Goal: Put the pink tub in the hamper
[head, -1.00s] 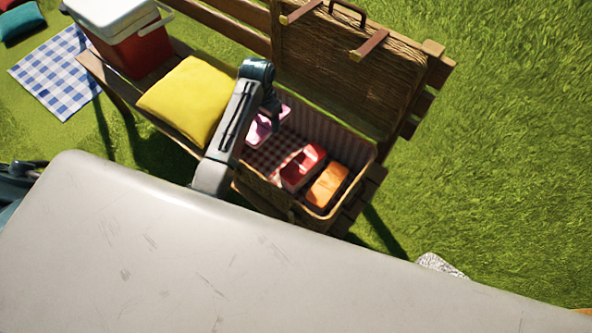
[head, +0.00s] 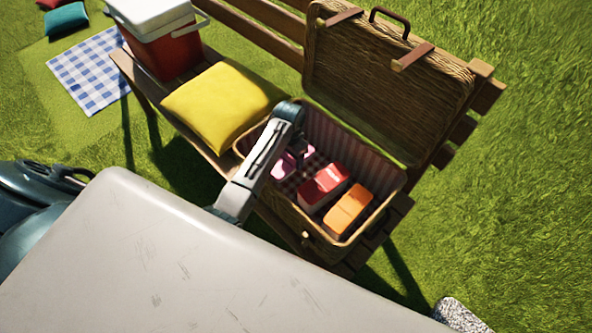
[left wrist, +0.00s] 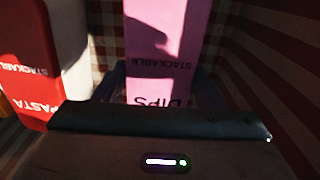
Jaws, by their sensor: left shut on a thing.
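The pink tub (head: 281,167) is inside the open wicker hamper (head: 356,244), at its left end. My left gripper (head: 299,150) reaches down into the hamper from above and is shut on the pink tub. In the left wrist view the pink tub (left wrist: 158,45) shows dark lettering and stands between my fingers. I cannot tell whether its base touches the hamper floor. My right gripper is not in view.
A red tub (head: 323,185) and an orange tub (head: 348,209) sit in the hamper, right of the pink tub. The hamper's lid (head: 385,85) stands open behind. A yellow cushion (head: 222,105) and a red cooler (head: 163,50) are on the bench to the left.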

